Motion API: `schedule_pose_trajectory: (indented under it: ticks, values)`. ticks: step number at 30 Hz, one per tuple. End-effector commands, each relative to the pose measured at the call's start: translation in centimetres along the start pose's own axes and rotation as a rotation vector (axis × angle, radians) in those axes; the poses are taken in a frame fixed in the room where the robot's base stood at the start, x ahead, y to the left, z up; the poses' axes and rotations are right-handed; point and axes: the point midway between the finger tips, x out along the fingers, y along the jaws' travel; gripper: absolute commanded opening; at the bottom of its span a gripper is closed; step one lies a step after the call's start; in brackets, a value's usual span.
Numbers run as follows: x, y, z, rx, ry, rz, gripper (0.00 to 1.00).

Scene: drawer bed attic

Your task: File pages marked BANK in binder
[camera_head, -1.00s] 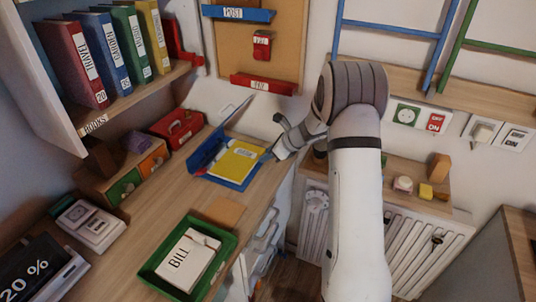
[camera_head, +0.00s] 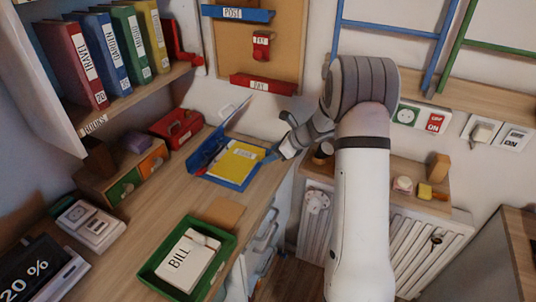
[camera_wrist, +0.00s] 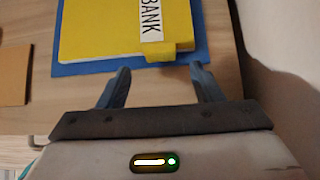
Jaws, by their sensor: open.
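A blue binder (camera_head: 225,182) lies open on the desk, its cover (camera_head: 208,146) raised at the left. A yellow sheet or folder (camera_head: 236,161) lies on it; its label is too small to read in the head view. In the wrist view the yellow piece (camera_wrist: 95,30) carries a white BANK label (camera_wrist: 151,20) and rests on the blue binder (camera_wrist: 75,67). My gripper (camera_wrist: 161,86) is open and empty, its fingers just short of the binder's near edge. In the head view my gripper (camera_head: 272,154) is at the binder's right side. White pages marked BILL (camera_head: 187,260) lie in a green tray.
The green tray (camera_head: 226,255) stands at the desk's front. A red case (camera_head: 177,128) and small drawers (camera_head: 135,180) stand left of the binder. A radiator (camera_head: 400,245) is beyond the desk's right edge.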

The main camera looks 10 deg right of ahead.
Motion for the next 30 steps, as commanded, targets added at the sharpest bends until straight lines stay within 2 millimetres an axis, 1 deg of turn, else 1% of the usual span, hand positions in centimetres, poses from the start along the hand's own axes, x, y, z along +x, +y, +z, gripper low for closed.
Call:
schedule_pose_trajectory:
  ticks: [1, 3, 6, 9, 13, 25, 28, 30]
  values:
    - [-1.2, -0.1, 0.1, 0.0, -0.002, -0.004, 0.59]
    - [-2.4, -0.1, 0.1, -0.001, -0.001, -0.004, 0.59]
    - [-3.8, -0.1, 0.2, -0.003, -0.003, -0.004, 0.59]
    - [-4.6, -0.1, 0.2, -0.003, -0.002, -0.004, 0.59]
    - [-5.0, 0.0, 0.3, -0.004, -0.002, -0.003, 0.59]
    - [-5.0, 0.0, 0.3, -0.008, -0.002, -0.003, 0.59]
    - [-5.7, 0.8, 1.0, -0.052, 0.009, 0.005, 0.59]
    - [-6.8, 2.1, 2.0, -0.131, 0.029, 0.018, 0.59]
